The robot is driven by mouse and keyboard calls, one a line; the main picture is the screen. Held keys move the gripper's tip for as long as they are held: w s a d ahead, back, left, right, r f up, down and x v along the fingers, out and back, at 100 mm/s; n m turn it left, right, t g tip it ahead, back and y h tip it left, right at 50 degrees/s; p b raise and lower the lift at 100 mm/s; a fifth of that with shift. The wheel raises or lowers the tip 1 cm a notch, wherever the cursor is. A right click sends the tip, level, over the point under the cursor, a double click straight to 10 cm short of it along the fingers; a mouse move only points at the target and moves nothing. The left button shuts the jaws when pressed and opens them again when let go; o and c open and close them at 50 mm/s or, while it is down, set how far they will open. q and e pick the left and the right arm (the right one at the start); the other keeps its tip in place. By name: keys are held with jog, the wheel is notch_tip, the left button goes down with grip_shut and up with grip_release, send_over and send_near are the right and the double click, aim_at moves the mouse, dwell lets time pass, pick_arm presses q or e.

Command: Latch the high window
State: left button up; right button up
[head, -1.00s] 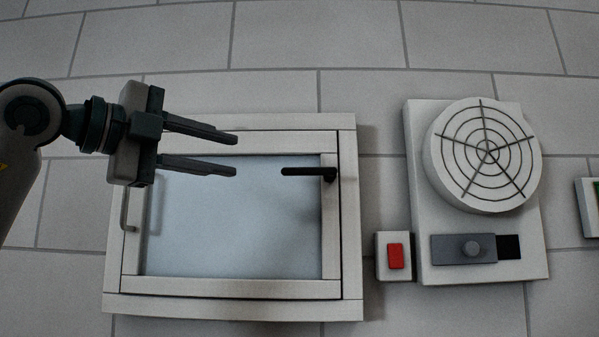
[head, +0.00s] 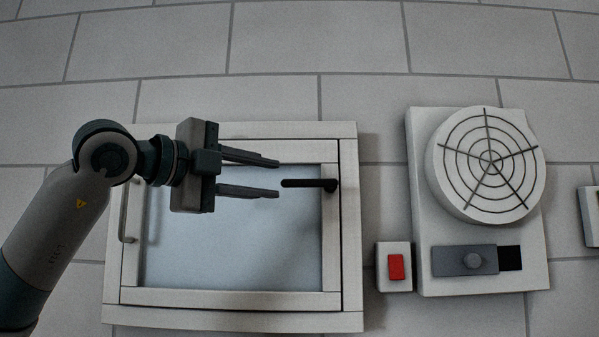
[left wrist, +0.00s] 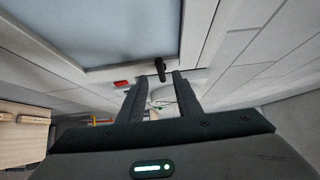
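The high window (head: 235,240) has a white frame and a pale pane, set on the tiled wall. Its black handle (head: 308,184) lies horizontal, pointing left from its pivot on the right side of the sash. My left gripper (head: 279,178) is open and empty in front of the pane, its fingertips just left of the handle's free end. In the left wrist view the handle (left wrist: 160,70) shows just ahead, between the fingertips and seemingly beyond them. A grey pull bar (head: 126,210) is on the window's left side. My right gripper is in no view.
Right of the window are a red switch (head: 396,267) on a white plate and a round fan grille (head: 490,165) on a white panel with a grey slider (head: 465,260). The wall above the window is bare.

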aim_at(296, 183)
pick_arm(q)
jog(key=p+x, duration=0.4)
jog(key=x, duration=0.4)
jog(key=shift+w+d, duration=0.25)
grip_shut()
